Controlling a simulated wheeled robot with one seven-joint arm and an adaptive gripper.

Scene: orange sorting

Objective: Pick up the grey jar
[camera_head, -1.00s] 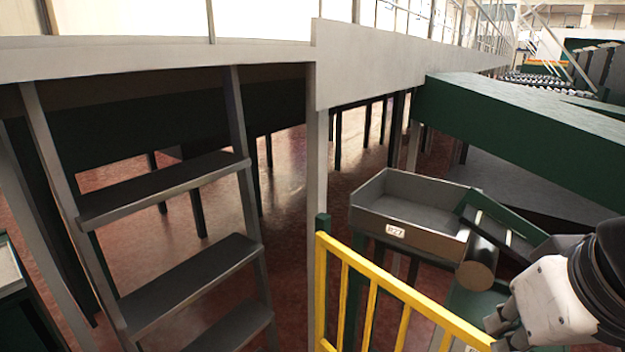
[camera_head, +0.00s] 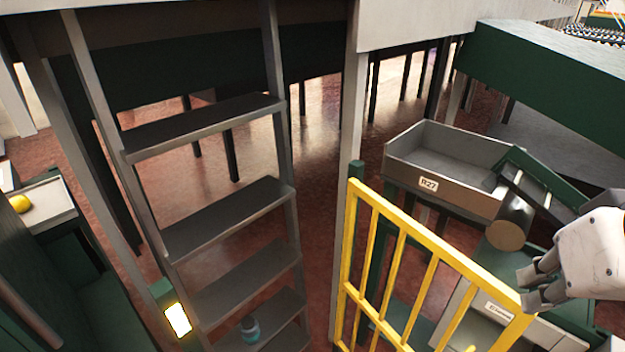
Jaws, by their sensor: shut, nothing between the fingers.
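A small blue-grey jar (camera_head: 250,329) stands on one of the lowest visible steps of the dark ladder (camera_head: 228,215), near the bottom of the view. It looks upright, and its fine detail is too small to tell.
A yellow railing (camera_head: 405,235) stands between the ladder and my gripper. A grey bin marked R27 (camera_head: 428,185) is behind it. A yellow-orange fruit (camera_head: 20,203) lies on a pale tray at far left. A lit lamp (camera_head: 178,319) is left of the jar.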

